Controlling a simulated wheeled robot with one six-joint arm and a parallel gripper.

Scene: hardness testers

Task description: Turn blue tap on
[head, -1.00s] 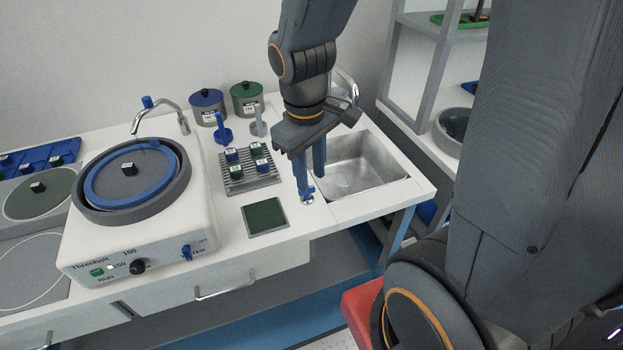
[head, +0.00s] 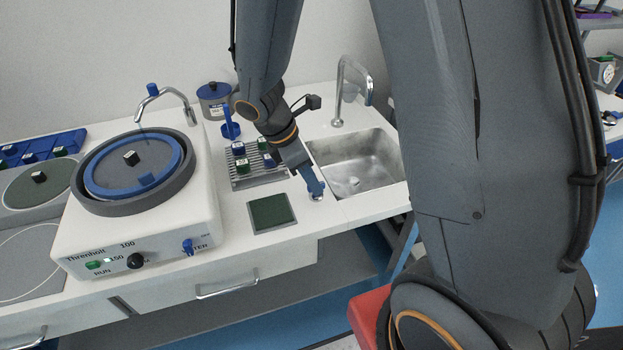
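The tap (head: 316,198) is a small fitting on the white counter, in front of the sink's left corner. Its silvery base shows, but its blue handle is mostly hidden by my gripper. My gripper (head: 314,187) points down and to the right, with its blue fingertips right at the tap. The fingers overlap in this view, so I cannot tell whether they are open or shut, or whether they touch the handle.
A steel sink (head: 385,143) with a tall curved faucet (head: 338,100) lies right of the tap. A rack of small samples (head: 236,182) and a dark green pad (head: 271,213) are to its left. A polishing machine (head: 140,235) stands further left.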

